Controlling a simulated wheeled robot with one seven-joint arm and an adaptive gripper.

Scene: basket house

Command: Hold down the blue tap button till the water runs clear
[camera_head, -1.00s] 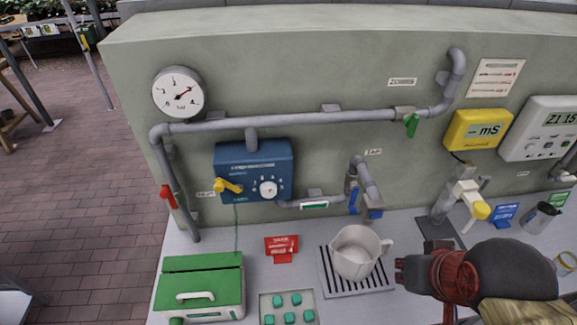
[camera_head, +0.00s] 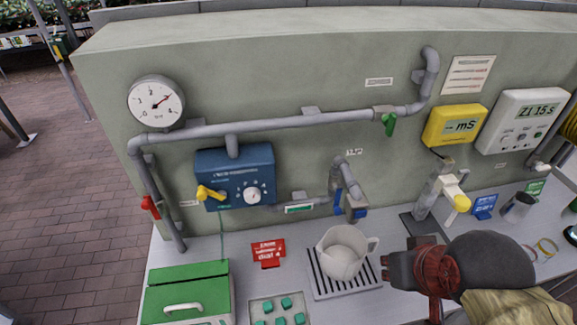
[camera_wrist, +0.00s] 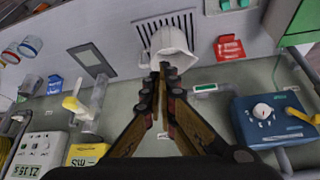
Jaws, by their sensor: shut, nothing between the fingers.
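The grey tap (camera_head: 345,178) comes out of the wall beside a "TAP" label. A blue block (camera_head: 358,213) sits at its spout end, and a blue piece (camera_head: 338,202) sits on its left pipe. I cannot tell which is the button. A white jug (camera_head: 342,253) stands upright below the spout; no running water shows. My gripper (camera_head: 386,267) is shut and empty, right of the jug and lower than the tap in the head view. In the wrist view its fingertips (camera_wrist: 163,72) overlap the jug (camera_wrist: 170,40) and hide the tap.
The jug stands on a slotted drain (camera_head: 324,283). To the left are a blue dial box (camera_head: 234,172), a red card (camera_head: 267,252) and a green-lidded box (camera_head: 187,286).

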